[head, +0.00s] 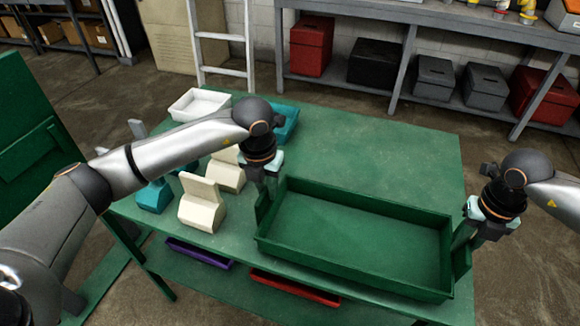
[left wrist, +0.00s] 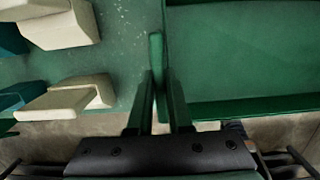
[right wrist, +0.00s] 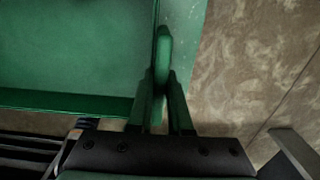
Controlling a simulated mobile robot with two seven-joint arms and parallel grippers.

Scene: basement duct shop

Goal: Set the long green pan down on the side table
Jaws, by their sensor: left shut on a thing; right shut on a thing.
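The long green pan (head: 360,240) is empty and looks level, over the right front part of a green table (head: 385,145). I cannot tell whether its base touches the top. My left gripper (head: 265,205) is shut on the pan's left end handle, which stands upright between the fingers in the left wrist view (left wrist: 156,75). My right gripper (head: 463,240) is shut on the right end handle, also seen in the right wrist view (right wrist: 162,65). The pan's right end is close to the table's right edge.
Cream blocks (head: 203,205), a teal block (head: 154,196), a white tray (head: 200,104) and a teal tray (head: 284,122) occupy the table's left side. A purple tray (head: 200,254) and a red tray (head: 295,288) lie below. The table's back right is clear.

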